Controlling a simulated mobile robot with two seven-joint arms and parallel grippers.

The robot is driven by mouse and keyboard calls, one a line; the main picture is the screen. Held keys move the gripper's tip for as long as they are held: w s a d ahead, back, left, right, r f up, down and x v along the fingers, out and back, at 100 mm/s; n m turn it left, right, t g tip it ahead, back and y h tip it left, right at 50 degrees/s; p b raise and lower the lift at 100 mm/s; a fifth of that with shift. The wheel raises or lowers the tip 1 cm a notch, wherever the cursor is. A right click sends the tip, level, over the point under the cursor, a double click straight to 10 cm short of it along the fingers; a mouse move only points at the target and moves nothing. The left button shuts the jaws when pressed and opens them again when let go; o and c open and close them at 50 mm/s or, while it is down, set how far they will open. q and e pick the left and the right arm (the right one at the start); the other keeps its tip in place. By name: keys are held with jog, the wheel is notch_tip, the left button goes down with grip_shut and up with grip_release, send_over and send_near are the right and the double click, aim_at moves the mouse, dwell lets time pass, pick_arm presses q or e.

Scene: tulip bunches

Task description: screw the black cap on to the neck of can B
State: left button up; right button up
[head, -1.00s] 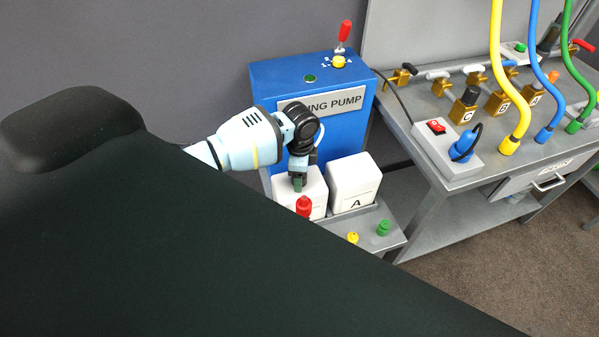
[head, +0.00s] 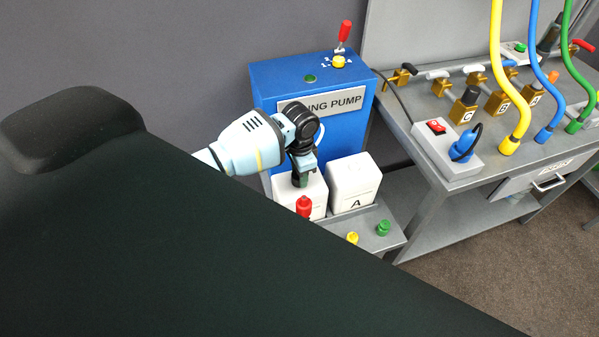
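A white can (head: 316,191) stands in front of the blue pump; its label is out of sight, so I cannot read whether it is B. My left gripper (head: 300,178) points down at the top of this can. A small dark green piece shows at its fingertips; I cannot tell whether it is a finger pad, a cap or the can's neck. Whether the fingers are shut on anything is too small to tell. No black cap can be made out for certain. My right gripper is out of view.
White can A (head: 353,184) stands close on the right. A red fitting (head: 304,207) is in front of the left can. Yellow (head: 352,238) and green (head: 383,228) pieces sit on the grey shelf (head: 395,242). The blue pump (head: 262,90) stands behind; my dark body fills the lower left.

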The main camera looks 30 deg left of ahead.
pick_arm(q)
jog(key=shift+c, duration=1.4)
jog(key=m, duration=0.5)
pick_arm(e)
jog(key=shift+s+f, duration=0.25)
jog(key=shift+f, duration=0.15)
pick_arm(q)
jog(key=m, duration=0.2)
jog(key=shift+f+m+b, duration=0.1)
jog(key=shift+m+b, duration=0.2)
jog(key=shift+b, duration=0.05)
jog(key=shift+m, duration=1.4)
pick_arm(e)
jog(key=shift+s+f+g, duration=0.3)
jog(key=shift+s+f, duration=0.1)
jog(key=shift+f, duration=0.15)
